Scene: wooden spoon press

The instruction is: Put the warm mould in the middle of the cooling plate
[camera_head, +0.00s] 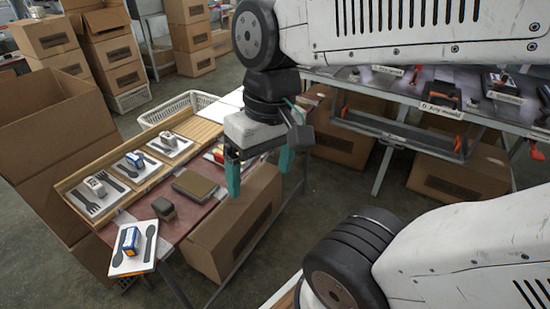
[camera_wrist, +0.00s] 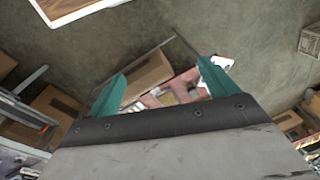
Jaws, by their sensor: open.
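My gripper (camera_head: 260,178) is open and empty, above the right part of the red-topped table (camera_head: 208,204); its teal fingers also show in the wrist view (camera_wrist: 164,70). Several flat grey-white plates with dark spoon and fork shapes lie on the table, each with a small block on it. The nearest plate (camera_head: 121,267) bears a blue and white block (camera_head: 130,241) at the front left corner. A dark small block (camera_head: 163,207) and a flat brown slab (camera_head: 194,186) lie in the middle. I cannot tell which one is the warm mould or which is the cooling plate.
A wooden tray (camera_head: 74,181) holds several plates along the table's far left side. A white basket (camera_head: 180,106) stands behind it. Cardboard boxes (camera_head: 232,228) stand around and below the table. A second workbench (camera_head: 395,98) with tools is at the right.

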